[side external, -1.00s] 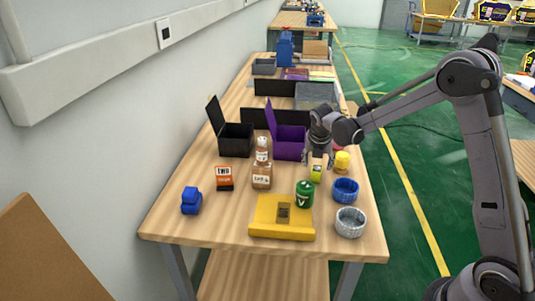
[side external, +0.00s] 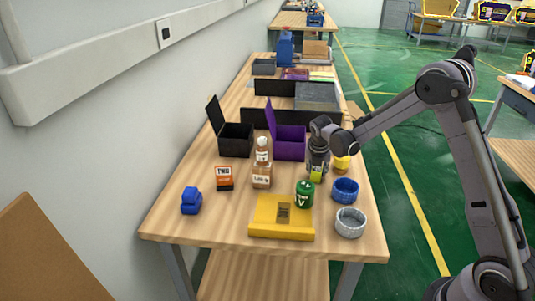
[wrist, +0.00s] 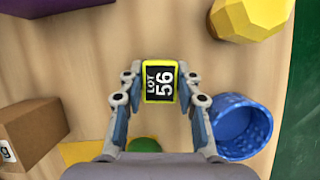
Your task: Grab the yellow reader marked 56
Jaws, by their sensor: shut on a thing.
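The yellow reader (wrist: 160,82) has a black face that reads "LOT 56" in the wrist view. It sits between the two fingertips of my gripper (wrist: 160,78), which is shut on it from both sides. In the side view my gripper (side external: 317,171) points down over the right part of the table. Only a small yellow-green part of the reader (side external: 317,178) shows there below the fingers. I cannot tell whether it still touches the table.
A yellow faceted object (side external: 342,163) and a blue ribbed cup (side external: 345,190) stand close on the right. A purple open box (side external: 290,143) stands behind left. A brown bottle (side external: 262,170) stands further left.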

